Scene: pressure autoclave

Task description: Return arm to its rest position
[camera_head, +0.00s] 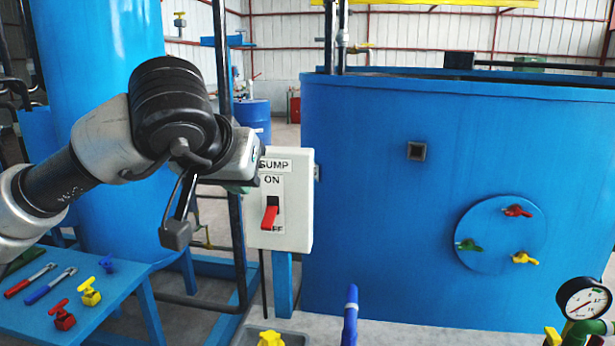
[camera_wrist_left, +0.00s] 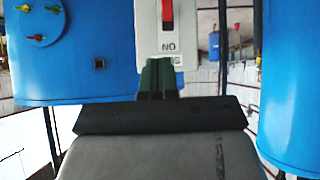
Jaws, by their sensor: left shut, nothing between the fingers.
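My left arm comes in from the left in the head view. Its gripper (camera_head: 243,187) is mostly hidden behind the wrist, with a bit of green showing at the left edge of the sump switch box (camera_head: 294,210). In the left wrist view, which is upside down, the green fingers (camera_wrist_left: 158,80) are together and empty, in front of the label end of the box (camera_wrist_left: 150,40). The red switch lever (camera_head: 270,216) points down, over the lower label, with ON above it. I cannot tell whether the fingers touch the box. My right gripper is not in view.
A blue table (camera_head: 105,318) with tools and small valves stands at lower left. A big blue tank (camera_head: 375,200) with coloured handles fills the right. A gauge (camera_head: 584,298) is at lower right. A blue upright handle (camera_head: 350,315) stands in front. A dark post (camera_head: 237,240) is beside the box.

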